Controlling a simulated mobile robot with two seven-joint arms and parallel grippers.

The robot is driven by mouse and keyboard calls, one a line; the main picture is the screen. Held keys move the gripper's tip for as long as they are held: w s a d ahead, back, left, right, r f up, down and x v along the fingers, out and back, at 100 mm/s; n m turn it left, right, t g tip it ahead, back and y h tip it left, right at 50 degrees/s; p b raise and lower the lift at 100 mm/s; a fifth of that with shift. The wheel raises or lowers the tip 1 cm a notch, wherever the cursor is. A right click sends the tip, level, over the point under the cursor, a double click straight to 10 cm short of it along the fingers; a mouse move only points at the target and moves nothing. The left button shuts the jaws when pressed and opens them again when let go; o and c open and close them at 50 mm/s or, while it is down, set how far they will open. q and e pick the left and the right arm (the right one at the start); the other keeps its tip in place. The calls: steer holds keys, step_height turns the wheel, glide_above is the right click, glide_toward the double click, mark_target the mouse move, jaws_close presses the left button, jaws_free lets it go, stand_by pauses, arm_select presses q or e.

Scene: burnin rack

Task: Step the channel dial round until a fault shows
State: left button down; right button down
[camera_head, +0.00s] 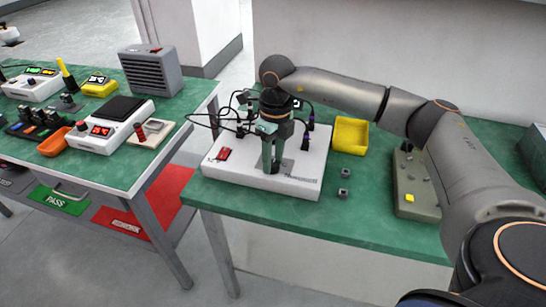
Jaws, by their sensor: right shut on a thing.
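The white test unit (225,172) lies on the green bench at the centre. The dial's pointer cannot be seen. My left gripper is not in view.
Black cables and plugs (309,123) stand along the unit's back edge. A yellow bin (350,135) and two small grey blocks (344,183) are to its right. A grey-green fixture (415,190) lies under my right arm. The left bench holds instruments and an orange tray (54,142).

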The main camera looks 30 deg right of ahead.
mark_target(276, 163)
steer(key=m+p, duration=0.1)
steer(key=m, duration=0.1)
steer(key=shift+r+m, duration=0.1)
steer(key=shift+m, duration=0.3)
steer(key=m, duration=0.3)
steer(key=shift+p, duration=0.4)
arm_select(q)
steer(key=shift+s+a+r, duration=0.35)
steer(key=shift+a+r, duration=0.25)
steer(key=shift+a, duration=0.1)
arm_select(e)
steer(key=shift+m, duration=1.1)
arm_select(q)
steer(key=shift+p, duration=0.3)
arm_select(e)
steer(key=shift+c, duration=2.3)
jaws_free()
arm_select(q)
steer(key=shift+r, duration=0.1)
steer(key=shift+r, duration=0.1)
arm_select(e)
step_height(276, 163, up, 12)
steer(key=shift+s+d+r, duration=0.2)
steer(key=shift+d, duration=0.15)
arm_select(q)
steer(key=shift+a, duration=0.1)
